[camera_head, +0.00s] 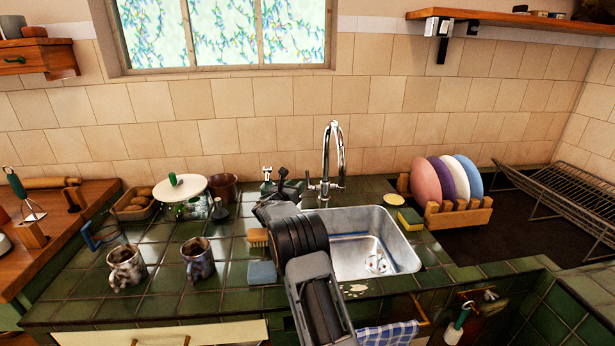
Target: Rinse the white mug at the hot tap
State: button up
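Two mugs with dark insides stand upright on the green tiled counter. The left mug (126,270) is whitish with brown mottling; the right mug (198,262) is greyer and bluish. No plain white mug shows. The chrome tap (335,160) rises behind the steel sink (404,248), its spout curving over the basin; I cannot tell which handle is hot. My arm reaches up past the sink's left edge. My gripper (282,186) is at its far end, left of the tap and apart from both mugs. Its fingers are small and dark, so their opening is unclear.
A white-lidded pot (181,188) stands at the back. A wooden rack (459,215) of coloured plates stands right of the sink. The counter between the mugs and front edge is clear.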

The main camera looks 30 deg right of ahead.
aim_at(307, 176)
jog(key=p+x, duration=0.1)
jog(key=x, duration=0.9)
jog(key=shift+p, duration=0.35)
grip_shut()
dwell(0.3)
